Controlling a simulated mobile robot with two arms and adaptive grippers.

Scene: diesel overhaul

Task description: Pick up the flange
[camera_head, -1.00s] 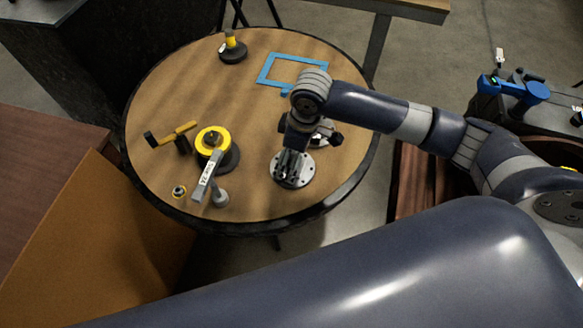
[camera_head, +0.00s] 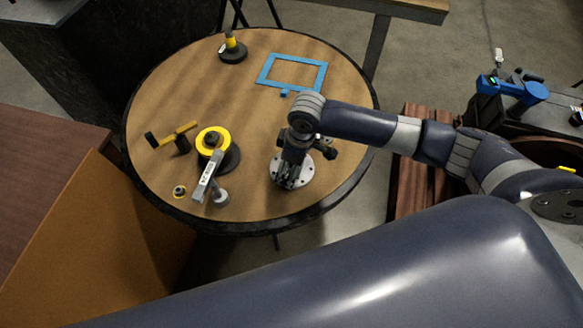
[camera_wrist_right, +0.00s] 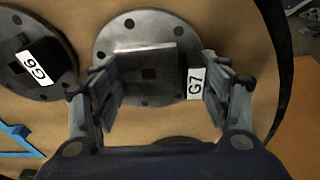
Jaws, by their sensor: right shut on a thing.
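A round grey steel flange (camera_head: 307,173) with bolt holes lies on the round wooden table, near its front right. In the right wrist view the flange (camera_wrist_right: 150,62) has a raised centre block with a square hole and a white G7 label. My right gripper (camera_head: 288,176) points down over it. In the wrist view my right gripper (camera_wrist_right: 160,92) has a finger on each side of the raised block and is shut on it. The disc seems to rest on the table. My left gripper is not in view.
A second flange (camera_wrist_right: 38,62) labelled G6 lies close beside it. A blue rectangular frame (camera_head: 264,72) lies at the back of the table (camera_head: 200,85). A dark base with a yellow post (camera_head: 233,50) stands at the back left.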

